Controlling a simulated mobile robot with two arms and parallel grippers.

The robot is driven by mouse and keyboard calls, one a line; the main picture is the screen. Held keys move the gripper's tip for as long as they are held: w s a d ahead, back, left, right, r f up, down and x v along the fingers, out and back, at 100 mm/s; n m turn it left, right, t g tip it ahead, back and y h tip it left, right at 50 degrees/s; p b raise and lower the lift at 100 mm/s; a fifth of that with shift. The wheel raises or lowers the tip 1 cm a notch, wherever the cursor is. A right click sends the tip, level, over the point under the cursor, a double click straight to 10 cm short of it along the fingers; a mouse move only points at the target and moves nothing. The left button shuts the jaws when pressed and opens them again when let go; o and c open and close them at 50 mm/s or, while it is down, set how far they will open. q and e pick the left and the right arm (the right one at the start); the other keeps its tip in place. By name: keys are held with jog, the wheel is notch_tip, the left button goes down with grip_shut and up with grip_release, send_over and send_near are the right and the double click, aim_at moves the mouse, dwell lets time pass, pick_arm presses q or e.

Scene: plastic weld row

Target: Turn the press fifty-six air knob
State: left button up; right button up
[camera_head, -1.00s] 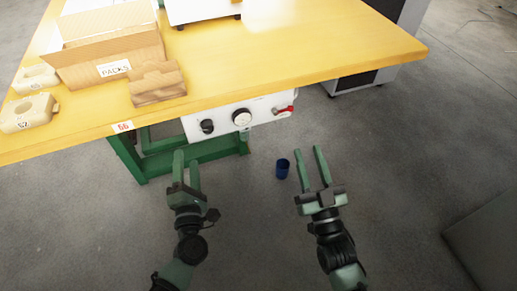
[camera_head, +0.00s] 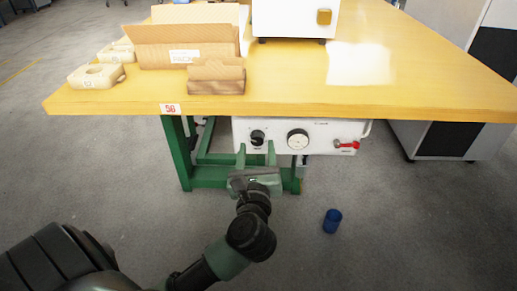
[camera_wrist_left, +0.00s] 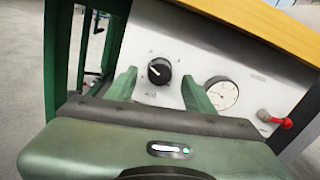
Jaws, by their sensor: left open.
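The press air panel (camera_head: 322,128) is a white box under the front edge of the table marked 56. Its black round knob (camera_head: 257,137) is at the left, with a white pointer mark visible in the left wrist view (camera_wrist_left: 159,71). My left gripper (camera_head: 256,150) is open, just in front of and below the knob. In the wrist view its two green fingers stand on either side of the knob, with gaps, and I see no contact. My right gripper is not in view.
A round gauge (camera_head: 298,139) and a red-handled valve (camera_head: 347,145) sit right of the knob. The yellow tabletop (camera_head: 420,95) overhangs the panel. A green table leg (camera_head: 176,150) stands at left. A blue cup (camera_head: 332,221) is on the floor. Cardboard packs (camera_head: 187,47) stand on top.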

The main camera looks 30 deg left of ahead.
pick_arm(q)
jog(key=shift+x, duration=0.85)
grip_shut()
jog(key=shift+s, duration=0.1)
